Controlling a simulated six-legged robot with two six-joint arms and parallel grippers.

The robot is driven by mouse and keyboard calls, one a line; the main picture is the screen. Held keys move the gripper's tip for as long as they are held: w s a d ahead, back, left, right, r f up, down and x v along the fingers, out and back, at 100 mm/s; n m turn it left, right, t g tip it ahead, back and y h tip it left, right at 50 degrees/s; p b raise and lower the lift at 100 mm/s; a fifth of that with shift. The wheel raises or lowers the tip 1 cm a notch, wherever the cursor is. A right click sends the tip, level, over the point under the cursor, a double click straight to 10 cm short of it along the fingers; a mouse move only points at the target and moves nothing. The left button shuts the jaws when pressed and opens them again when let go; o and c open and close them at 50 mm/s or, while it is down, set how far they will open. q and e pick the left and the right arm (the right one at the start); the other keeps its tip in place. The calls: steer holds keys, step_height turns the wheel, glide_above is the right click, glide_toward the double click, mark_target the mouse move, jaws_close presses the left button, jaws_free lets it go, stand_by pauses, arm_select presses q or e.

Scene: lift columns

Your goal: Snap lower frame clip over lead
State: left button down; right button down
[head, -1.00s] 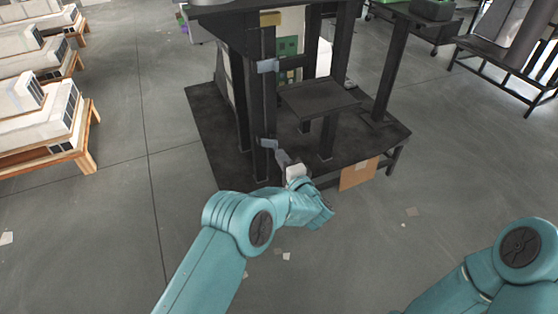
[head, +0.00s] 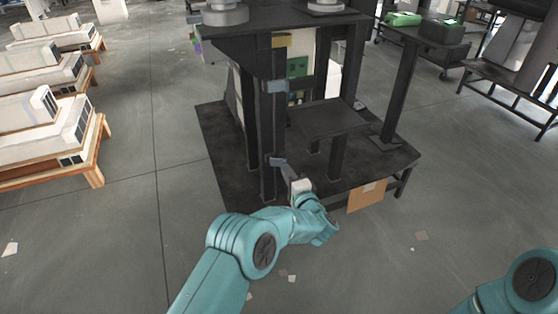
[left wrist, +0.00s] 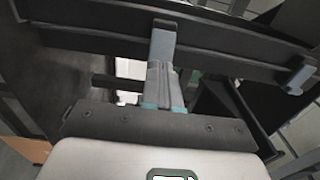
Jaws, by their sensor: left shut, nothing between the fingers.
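The lower frame clip (head: 278,161) is a small grey-blue piece on the black front post of the frame. It also shows in the left wrist view (left wrist: 163,40), sticking out from the dark post. My left gripper (head: 286,171) is at this clip, with its fingers shut together and empty. In the left wrist view its fingertips (left wrist: 162,68) overlap the clip's near end; I cannot tell whether they touch. An upper clip (head: 275,86) sits higher on the same post and shows in the left wrist view (left wrist: 298,78). I cannot make out the lead. My right gripper is out of view.
The black frame (head: 268,130) stands on a dark base with a small shelf (head: 330,119) to the right of the post. A cardboard piece (head: 366,196) leans at the base's front edge. Wooden pallets (head: 95,150) stand left. The floor between is mostly clear.

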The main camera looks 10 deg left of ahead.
arm_select(q)
steer(key=shift+a, duration=0.15)
steer(key=p+v, duration=0.4)
steer(key=v, duration=0.3)
stand_by(0.4)
stand_by(0.3)
